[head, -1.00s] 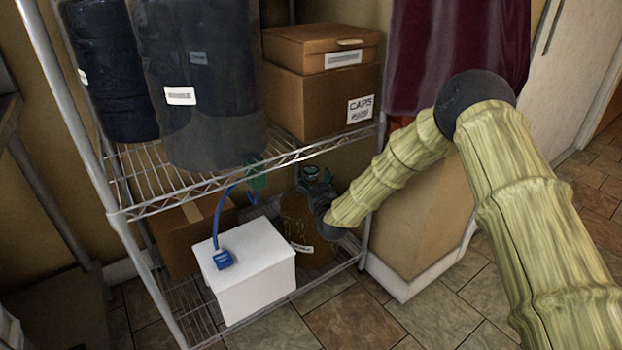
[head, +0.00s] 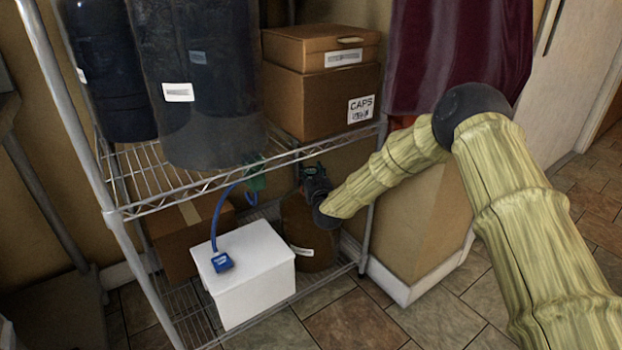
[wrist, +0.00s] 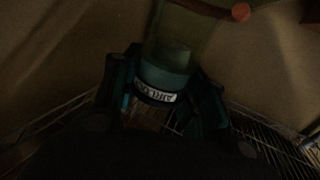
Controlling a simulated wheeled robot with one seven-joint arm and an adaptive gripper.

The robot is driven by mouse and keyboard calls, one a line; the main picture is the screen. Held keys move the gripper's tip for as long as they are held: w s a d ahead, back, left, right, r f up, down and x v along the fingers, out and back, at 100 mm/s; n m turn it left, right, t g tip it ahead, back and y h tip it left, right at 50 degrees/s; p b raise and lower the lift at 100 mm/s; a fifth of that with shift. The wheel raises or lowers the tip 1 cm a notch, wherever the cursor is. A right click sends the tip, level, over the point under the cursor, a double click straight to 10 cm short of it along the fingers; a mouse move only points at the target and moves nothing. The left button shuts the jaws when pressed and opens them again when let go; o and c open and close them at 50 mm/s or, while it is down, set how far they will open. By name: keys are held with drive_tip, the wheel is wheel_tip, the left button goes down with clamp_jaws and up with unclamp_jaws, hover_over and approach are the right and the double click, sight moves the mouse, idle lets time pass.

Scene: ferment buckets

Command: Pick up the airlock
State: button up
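The airlock (wrist: 168,62) shows in the wrist view as a translucent green body on a teal base with a white lettered label. It leans slightly in the picture. My gripper (wrist: 163,98) has one dark finger on each side of the base, and both appear to press against it. In the head view my gripper (head: 315,178) is above the brown jug (head: 308,232) on the lower shelf and hides the jug's neck. The airlock can hardly be told from the fingers there. Whether its lower end touches the jug is hidden.
A white box (head: 250,280) with a blue tag and tube stands left of the jug, before a cardboard box (head: 178,245). The upper wire shelf (head: 190,200) holds a large dark bucket (head: 190,125) and a CAPS box (head: 320,105), close above my gripper. A rack post borders the right.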

drive_tip(key=shift+c, duration=0.9)
drive_tip(key=shift+s+r+p, duration=0.25)
drive_tip(key=shift+r+p, duration=0.3)
drive_tip(key=shift+r, duration=0.4)
drive_tip(key=shift+s+r+p, duration=0.2)
drive_tip(key=shift+r+p, duration=0.35)
drive_tip(key=shift+r, duration=0.4)
drive_tip(key=s+r+p, duration=0.1)
drive_tip(key=s+p, duration=0.2)
drive_tip(key=s, duration=1.1)
drive_tip(key=shift+s+d, duration=0.15)
drive_tip(key=shift+s, duration=0.15)
drive_tip(key=shift+w+f+b, duration=0.45)
drive_tip(key=shift+w+b, duration=0.05)
drive_tip(key=shift+w, duration=1.75)
drive_tip(key=shift+w+f+b, duration=0.4)
drive_tip(key=shift+w+b, duration=0.1)
drive_tip(key=shift+w, duration=1.8)
drive_tip(key=shift+w+f+b, duration=0.45)
drive_tip(key=shift+w+b, duration=0.05)
drive_tip(key=shift+w, duration=1.75)
